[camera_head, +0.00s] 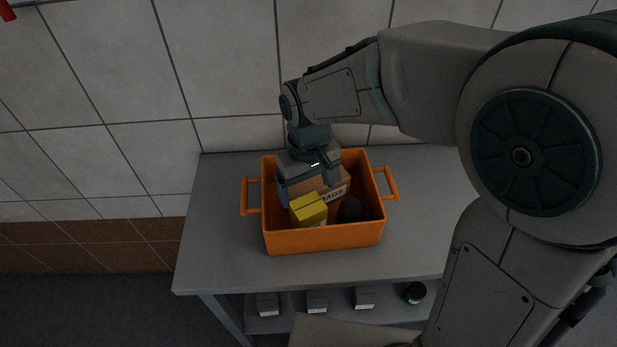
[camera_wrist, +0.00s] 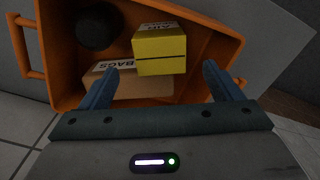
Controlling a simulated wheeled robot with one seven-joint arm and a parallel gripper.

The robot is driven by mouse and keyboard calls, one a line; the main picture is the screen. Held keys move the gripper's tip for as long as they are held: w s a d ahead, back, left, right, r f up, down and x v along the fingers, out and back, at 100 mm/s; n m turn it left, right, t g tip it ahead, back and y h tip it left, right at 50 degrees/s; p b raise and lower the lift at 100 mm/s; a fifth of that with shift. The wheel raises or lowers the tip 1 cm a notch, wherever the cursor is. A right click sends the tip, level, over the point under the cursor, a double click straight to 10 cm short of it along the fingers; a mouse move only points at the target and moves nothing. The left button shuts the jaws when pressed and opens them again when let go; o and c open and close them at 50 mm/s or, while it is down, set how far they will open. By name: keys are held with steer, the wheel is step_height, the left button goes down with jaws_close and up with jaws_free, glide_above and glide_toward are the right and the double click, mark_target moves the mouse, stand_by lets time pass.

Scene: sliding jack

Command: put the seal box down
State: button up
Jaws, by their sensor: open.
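In the wrist view the yellow box (camera_wrist: 160,52) lies between the lines of my two blue fingers, with a gap on both sides. A brown carton (camera_head: 335,190) marked BAGS is right beside it in the crate; I cannot tell if they touch. My gripper (camera_head: 308,183) is open over the back of the crate, fingers pointing down, holding nothing. It partly hides the carton.
A dark round thing (camera_head: 351,208) sits in the crate's right part. The crate stands on a grey table (camera_head: 220,225) against a tiled wall, with bare tabletop on both sides. Several small grey boxes (camera_head: 317,301) and a dark green-topped jar (camera_head: 414,292) are on the lower shelf.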

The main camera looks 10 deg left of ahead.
steer(key=shift+r, duration=1.4)
steer(key=s+d+r+m+t, duration=0.1)
steer(key=s+d+m, duration=0.3)
steer(key=d, duration=0.7)
steer(key=s+d+r+m+t, duration=0.2)
steer(key=s+d+m, duration=0.1)
steer(key=d, duration=0.8)
steer(key=shift+s+d+r+m, duration=0.3)
steer(key=shift+s+m, duration=0.1)
steer(key=shift+s, duration=0.2)
